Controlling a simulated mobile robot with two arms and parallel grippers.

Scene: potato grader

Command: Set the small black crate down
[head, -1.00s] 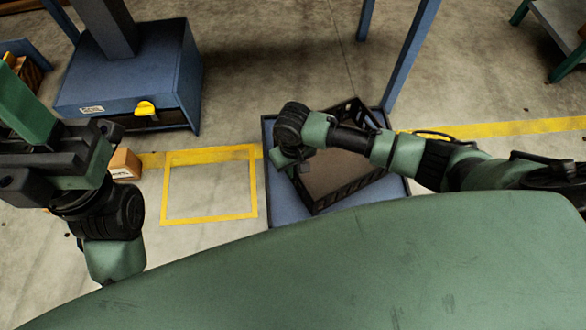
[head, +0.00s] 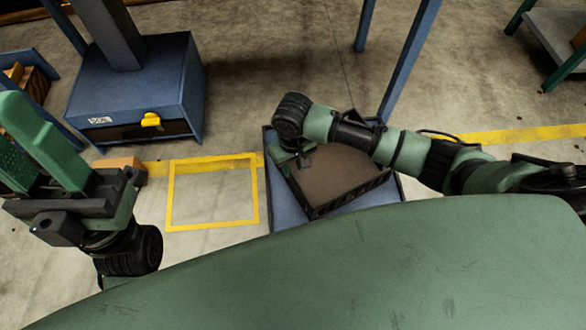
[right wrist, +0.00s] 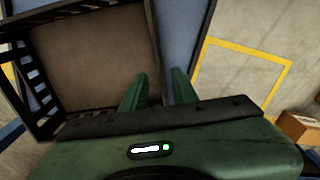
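The small black crate (head: 350,195) has slatted walls and a brown inside. It is at the blue platform (head: 285,212), turned at an angle to the platform's edges; I cannot tell whether its base rests flat. My right gripper (right wrist: 158,82) is at the crate's wall, one finger inside and one outside, and seems shut on it. The crate (right wrist: 95,60) fills the upper left of the right wrist view. In the head view, my right wrist hides part of the crate and the fingertips. My left gripper (head: 28,150) is empty, its fingers apart, at the left.
A yellow floor square (head: 213,222) left of the platform is empty. A cardboard box (head: 120,163) lies near my left gripper. A blue machine base (head: 135,90) with a yellow part stands behind. Blue posts (head: 410,60) rise behind the platform.

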